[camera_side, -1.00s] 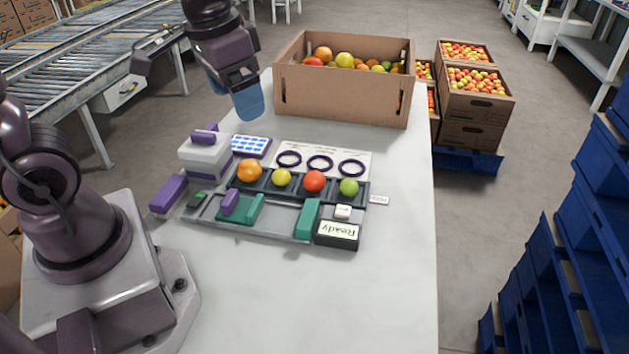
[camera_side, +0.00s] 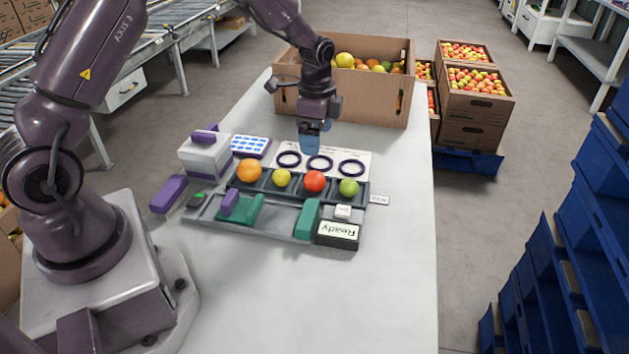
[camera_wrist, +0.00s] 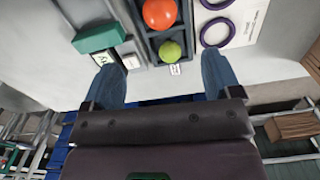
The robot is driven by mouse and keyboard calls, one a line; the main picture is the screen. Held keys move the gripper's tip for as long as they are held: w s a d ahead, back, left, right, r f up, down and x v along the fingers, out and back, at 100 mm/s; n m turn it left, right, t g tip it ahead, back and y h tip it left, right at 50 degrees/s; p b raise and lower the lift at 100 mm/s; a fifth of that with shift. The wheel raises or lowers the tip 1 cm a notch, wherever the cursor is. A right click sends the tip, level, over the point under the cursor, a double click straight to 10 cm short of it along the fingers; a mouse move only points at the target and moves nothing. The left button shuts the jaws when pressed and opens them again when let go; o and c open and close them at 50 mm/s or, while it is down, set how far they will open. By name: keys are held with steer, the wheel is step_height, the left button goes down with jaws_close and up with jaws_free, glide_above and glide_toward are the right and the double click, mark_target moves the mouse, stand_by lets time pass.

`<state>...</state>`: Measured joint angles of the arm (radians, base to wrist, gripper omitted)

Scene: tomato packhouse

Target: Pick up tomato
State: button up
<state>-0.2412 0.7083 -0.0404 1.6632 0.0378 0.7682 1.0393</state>
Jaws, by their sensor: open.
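Several tomatoes sit in a row in the compartments of a dark holder: an orange one (camera_side: 249,171), a yellow one (camera_side: 282,177), a red one (camera_side: 314,181) and a green one (camera_side: 348,188). My gripper (camera_side: 311,145) is open and empty, above and behind the row, near the rings in the side view. In the wrist view my two blue fingers (camera_wrist: 163,82) are spread wide. The red tomato (camera_wrist: 159,13) is cut by the top edge there, and the green tomato (camera_wrist: 170,51) lies ahead, between the finger lines.
Purple rings (camera_side: 320,163) lie on a white sheet behind the holder. In front are teal blocks (camera_side: 307,218) and a display (camera_side: 337,234) reading "Ready". A scale-like white box (camera_side: 206,157) stands left. A cardboard box (camera_side: 345,103) of fruit stands at the back. The front table is clear.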

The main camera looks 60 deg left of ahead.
mark_target(315, 174)
step_height(315, 174, down, 12)
steer(key=shift+a+r, duration=0.1)
steer(key=shift+a, duration=0.05)
steer(key=c, duration=0.8)
